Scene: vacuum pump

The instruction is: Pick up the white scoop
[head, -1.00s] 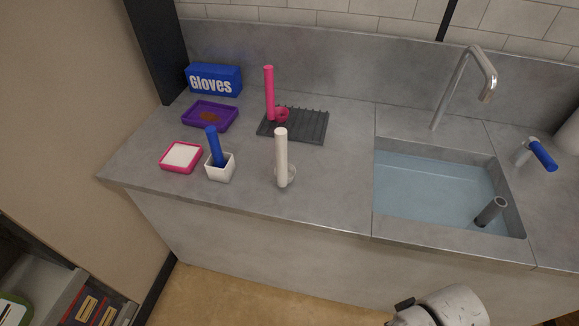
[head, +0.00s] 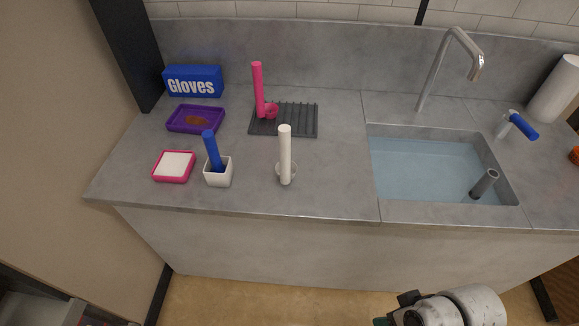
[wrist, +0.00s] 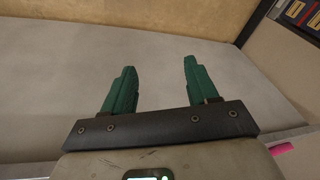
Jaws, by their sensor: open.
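The white scoop (head: 285,155) stands near the front edge of the counter in the head view. Its tall handle points up and its small round cup rests at the bottom. My gripper (wrist: 158,82) shows in the wrist view with two green fingers spread apart and nothing between them. In the head view only part of my arm shows at the bottom right, below the counter and well away from the scoop. The scoop is not recognisable in the wrist view.
A white pot with a blue-handled tool (head: 212,150) and a pink-rimmed tray (head: 156,178) stand left of the scoop. Behind are a drying rack (head: 300,132) with a pink scoop (head: 258,88), a purple tray (head: 172,127) and a gloves box (head: 193,91). A water-filled sink (head: 372,130) lies right.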

